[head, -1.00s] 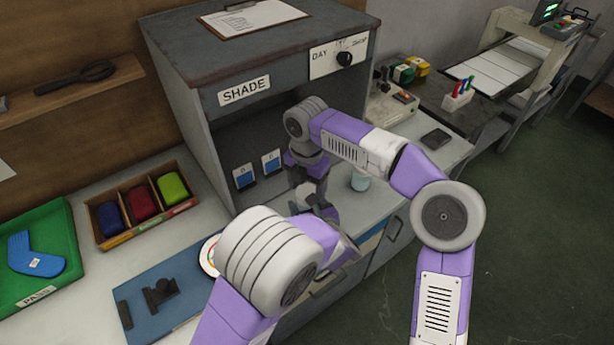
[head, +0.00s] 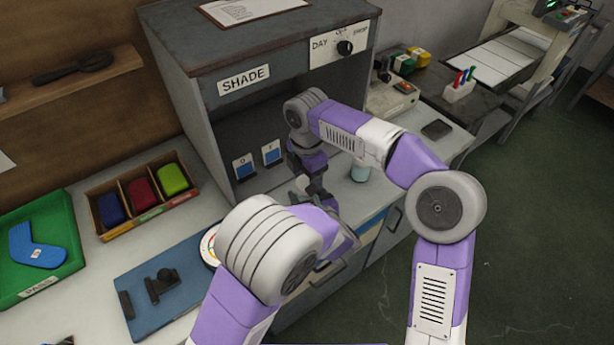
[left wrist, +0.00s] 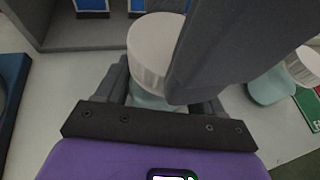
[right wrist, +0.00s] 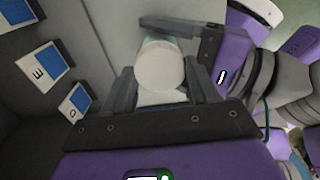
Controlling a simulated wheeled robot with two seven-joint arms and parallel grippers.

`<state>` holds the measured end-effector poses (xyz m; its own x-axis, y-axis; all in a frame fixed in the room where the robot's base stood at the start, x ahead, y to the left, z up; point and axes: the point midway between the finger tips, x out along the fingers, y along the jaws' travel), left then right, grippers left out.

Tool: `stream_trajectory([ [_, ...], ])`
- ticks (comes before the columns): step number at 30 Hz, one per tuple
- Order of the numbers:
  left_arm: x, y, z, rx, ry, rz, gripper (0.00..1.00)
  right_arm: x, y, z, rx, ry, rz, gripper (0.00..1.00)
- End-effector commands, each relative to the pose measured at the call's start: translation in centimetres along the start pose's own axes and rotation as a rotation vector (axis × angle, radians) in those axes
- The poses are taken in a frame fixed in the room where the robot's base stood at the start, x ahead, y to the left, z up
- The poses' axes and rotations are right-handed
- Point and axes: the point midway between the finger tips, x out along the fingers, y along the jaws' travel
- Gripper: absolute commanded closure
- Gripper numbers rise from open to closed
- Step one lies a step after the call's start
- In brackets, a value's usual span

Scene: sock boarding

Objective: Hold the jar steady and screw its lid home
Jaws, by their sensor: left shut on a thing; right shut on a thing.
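A pale teal jar with a white lid stands between my grippers; the lid (left wrist: 153,48) shows in the left wrist view, with a little of the jar body (left wrist: 150,98) below. My left gripper (left wrist: 160,96) is shut around the jar body. My right gripper (right wrist: 162,88) is shut on the lid (right wrist: 160,66), seen from above in the right wrist view. My left arm hides the left gripper and most of the jar there. The lid's seating and thread are hidden.
A second teal jar (head: 360,171) stands to the right on the counter; it also shows in the left wrist view (left wrist: 270,88). The SHADE cabinet (head: 193,120) is close behind my grippers. A blue mat (head: 190,312), a tray of coloured blocks (head: 117,233) and a green tray (head: 70,240) lie left.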

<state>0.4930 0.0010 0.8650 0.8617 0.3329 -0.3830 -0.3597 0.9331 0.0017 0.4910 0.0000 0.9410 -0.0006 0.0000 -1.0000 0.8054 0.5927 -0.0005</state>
Motion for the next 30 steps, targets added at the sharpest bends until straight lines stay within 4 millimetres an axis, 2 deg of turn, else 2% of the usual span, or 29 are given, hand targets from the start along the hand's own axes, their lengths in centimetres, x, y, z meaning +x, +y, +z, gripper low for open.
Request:
stream_trajectory([
  [21,-0.05,-0.08,0.02,0.000,-0.001,-0.002,1.00,0.02,0.07,-0.07,1.527,0.001,0.002,0.78],
  [25,-0.06,-0.08,0.02,0.000,-0.001,-0.002,1.00,0.05,0.08,-0.04,1.738,0.002,0.002,0.78],
  [29,-0.06,-0.09,0.02,0.000,-0.001,-0.002,1.00,0.08,0.07,0.00,1.737,0.003,0.001,0.78],
  [30,-0.06,-0.09,0.02,0.000,-0.001,-0.002,1.00,0.08,0.07,0.01,1.736,0.003,0.001,0.40],
])
